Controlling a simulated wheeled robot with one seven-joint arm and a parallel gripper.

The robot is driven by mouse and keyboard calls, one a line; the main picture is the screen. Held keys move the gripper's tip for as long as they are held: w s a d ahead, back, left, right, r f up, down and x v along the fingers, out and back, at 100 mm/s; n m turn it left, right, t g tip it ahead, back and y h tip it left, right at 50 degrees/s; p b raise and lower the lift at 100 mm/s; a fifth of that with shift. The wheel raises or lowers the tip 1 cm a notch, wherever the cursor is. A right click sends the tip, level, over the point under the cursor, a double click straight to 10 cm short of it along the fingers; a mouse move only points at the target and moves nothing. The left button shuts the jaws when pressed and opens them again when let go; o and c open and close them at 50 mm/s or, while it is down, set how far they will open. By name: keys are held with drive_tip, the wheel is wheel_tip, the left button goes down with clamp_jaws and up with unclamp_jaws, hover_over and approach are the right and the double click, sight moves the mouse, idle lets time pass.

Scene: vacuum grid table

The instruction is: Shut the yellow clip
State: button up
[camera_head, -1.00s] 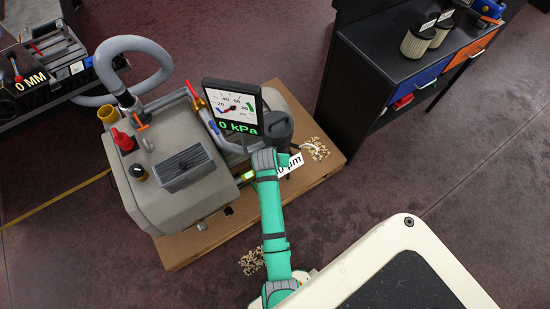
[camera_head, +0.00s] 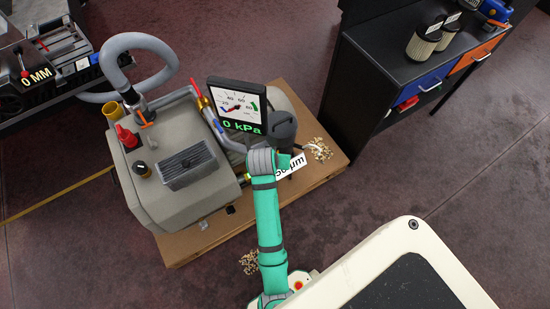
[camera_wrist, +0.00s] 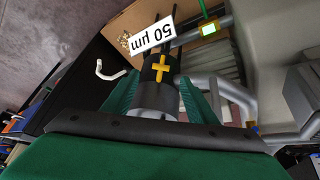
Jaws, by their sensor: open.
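In the wrist view a yellow cross-shaped piece (camera_wrist: 160,68), which looks like the clip, sits on the dark end of a canister (camera_wrist: 152,89). Whether it stands open or shut, I cannot tell. My gripper (camera_wrist: 158,92) is open, its green fingers on either side of the canister as seen from the wrist. Contact cannot be told. In the head view my gripper (camera_head: 284,161) is beside the dark canister (camera_head: 281,126) on the grey machine (camera_head: 175,165). The yellow piece cannot be made out there.
A "50 µm" label (camera_wrist: 152,35) lies close beyond the canister. A gauge (camera_head: 237,105) reading 0 kPa stands to its left. A white hook-shaped piece (camera_wrist: 109,70) is near. Pellets (camera_head: 319,149) lie on the brown board (camera_head: 190,247). A black cabinet (camera_head: 365,100) stands right.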

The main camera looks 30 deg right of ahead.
drive_tip(key=shift+a, duration=0.1)
drive_tip(key=c, duration=0.7)
drive_tip(key=shift+a+m, duration=0.35)
drive_tip(key=shift+m, duration=0.05)
drive_tip(key=c, duration=0.6)
drive_tip(key=s+a+r+m+h, duration=0.1)
drive_tip(key=a+m, duration=0.1)
drive_tip(key=m, duration=0.2)
drive_tip(key=s+a+m+g, duration=0.1)
drive_tip(key=a+m, duration=0.2)
drive_tip(key=m, duration=0.1)
drive_tip(key=s+a+r+m+h, duration=0.1)
drive_tip(key=s+a+m, duration=0.1)
drive_tip(key=m, duration=0.2)
drive_tip(key=shift+a+r+h, duration=0.3)
drive_tip(key=shift+r, duration=0.05)
clamp_jaws()
drive_tip(key=w+d+f+m, duration=0.3)
drive_tip(key=d+f, duration=0.3)
drive_tip(key=d, duration=0.1)
drive_tip(key=shift+w+d+f+g+h, duration=0.25)
drive_tip(key=shift+w+f+g+h, duration=0.05)
drive_tip(key=shift+f+g, duration=0.1)
